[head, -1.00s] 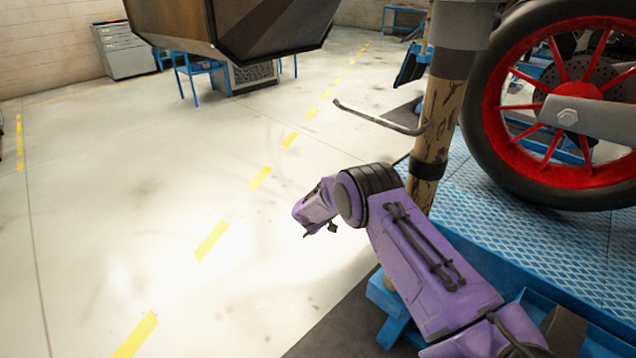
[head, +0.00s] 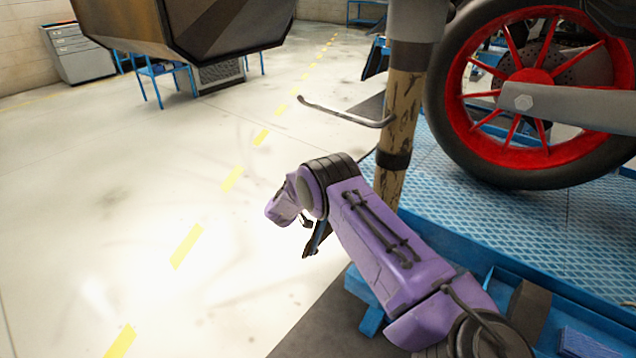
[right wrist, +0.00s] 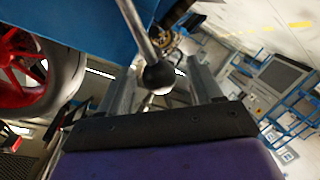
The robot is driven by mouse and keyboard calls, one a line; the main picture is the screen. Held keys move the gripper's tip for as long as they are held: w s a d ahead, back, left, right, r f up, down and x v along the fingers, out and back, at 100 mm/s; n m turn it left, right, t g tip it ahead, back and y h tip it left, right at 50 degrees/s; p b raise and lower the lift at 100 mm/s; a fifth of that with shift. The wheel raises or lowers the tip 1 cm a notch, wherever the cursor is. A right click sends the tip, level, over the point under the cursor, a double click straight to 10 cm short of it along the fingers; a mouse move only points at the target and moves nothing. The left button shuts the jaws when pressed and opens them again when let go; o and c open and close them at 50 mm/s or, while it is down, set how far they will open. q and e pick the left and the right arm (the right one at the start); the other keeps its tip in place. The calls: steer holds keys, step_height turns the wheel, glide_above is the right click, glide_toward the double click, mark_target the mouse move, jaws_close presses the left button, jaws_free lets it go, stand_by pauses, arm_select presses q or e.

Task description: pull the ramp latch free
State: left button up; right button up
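In the right wrist view a grey rod with a black ball knob (right wrist: 158,78) comes down from the top, beside a blue panel. It looks like the latch handle. My right gripper (right wrist: 160,70) has its two grey fingers apart, one on each side of the knob, with gaps visible on both sides. In the head view my purple right arm reaches in from the lower right, its hand bent down and away; the fingertips and knob are not clear there. A dark blue piece (head: 317,240) shows below the hand; I cannot tell what it is. My left gripper is not in view.
A worn post (head: 396,120) with a bent metal bar (head: 345,112) stands just beyond my arm. A red-spoked wheel (head: 532,90) rests on the blue tread platform (head: 465,200) at right. A dark box-shaped object (head: 190,30) hangs upper left. Floor at left is clear.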

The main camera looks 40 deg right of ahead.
steer(key=v, duration=1)
steer(key=shift+a, duration=0.3)
